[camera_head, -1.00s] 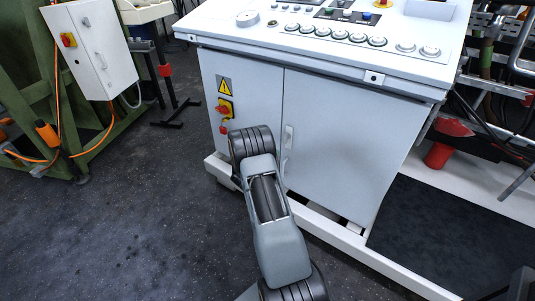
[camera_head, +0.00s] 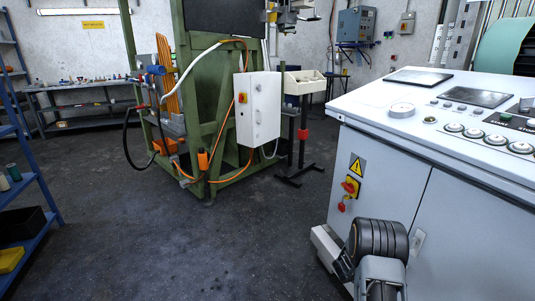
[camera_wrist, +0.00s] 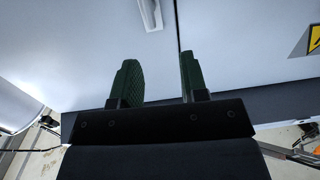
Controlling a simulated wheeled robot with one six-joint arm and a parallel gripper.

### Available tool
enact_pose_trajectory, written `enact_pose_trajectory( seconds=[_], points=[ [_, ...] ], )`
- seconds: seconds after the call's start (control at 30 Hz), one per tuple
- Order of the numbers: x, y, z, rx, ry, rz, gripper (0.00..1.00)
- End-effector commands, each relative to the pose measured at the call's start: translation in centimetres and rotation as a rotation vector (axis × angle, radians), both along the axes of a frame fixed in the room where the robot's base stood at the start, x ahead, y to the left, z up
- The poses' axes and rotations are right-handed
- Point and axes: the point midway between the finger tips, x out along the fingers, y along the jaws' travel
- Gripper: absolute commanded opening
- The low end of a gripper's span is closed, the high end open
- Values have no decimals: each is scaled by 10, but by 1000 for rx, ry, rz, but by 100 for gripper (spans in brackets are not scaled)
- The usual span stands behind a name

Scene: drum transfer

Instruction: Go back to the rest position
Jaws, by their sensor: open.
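My gripper (camera_wrist: 160,80) shows in the wrist view with its two green-padded fingers apart and nothing between them. Beyond the fingers is the pale front of the control cabinet (camera_wrist: 225,35), with a door seam and a handle (camera_wrist: 150,14); the view looks upside down. In the head view my arm rises at the lower right in front of the cabinet (camera_head: 455,235). I cannot tell how far the fingers are from the cabinet.
The cabinet's sloped control panel (camera_head: 420,110) fills the right side. A green frame (camera_head: 205,100) carries a white electrical box (camera_head: 258,107). A blue shelf (camera_head: 25,190) stands at the left, and a workbench (camera_head: 85,105) at the back. The dark floor (camera_head: 190,250) between is clear.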

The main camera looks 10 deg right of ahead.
Motion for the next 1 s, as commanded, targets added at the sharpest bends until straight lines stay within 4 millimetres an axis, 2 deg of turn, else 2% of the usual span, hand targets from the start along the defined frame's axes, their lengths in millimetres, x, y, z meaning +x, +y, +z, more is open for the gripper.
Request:
enact_pose_trajectory(
  seconds=[0.03, 0.07, 0.17, 0.2, 0.27, 0.3, 0.37, 0.43, 0.5, 0.57, 0.6, 0.7, 0.8, 0.9, 1.0],
  points=[
    [9, 7, 26, 25, -15, 45, 40],
    [16, 12, 39, 50, -21, 81, 40],
    [40, 42, 94, 156, -32, 244, 40],
    [50, 59, 119, 206, -30, 324, 40],
    [59, 88, 158, 284, -13, 449, 40],
    [62, 110, 182, 336, 7, 531, 40],
    [61, 143, 218, 408, 48, 649, 40],
    [52, 182, 258, 486, 116, 780, 40],
    [32, 221, 295, 556, 204, 898, 40],
    [9, 250, 323, 608, 295, 985, 40],
    [-10, 268, 339, 639, 361, 1033, 40],
    [-61, 301, 374, 699, 535, 1121, 40],
    [-112, 320, 398, 736, 699, 1160, 40],
    [-155, 327, 414, 756, 836, 1165, 40],
    [-187, 329, 423, 769, 937, 1152, 40]
  ],
)
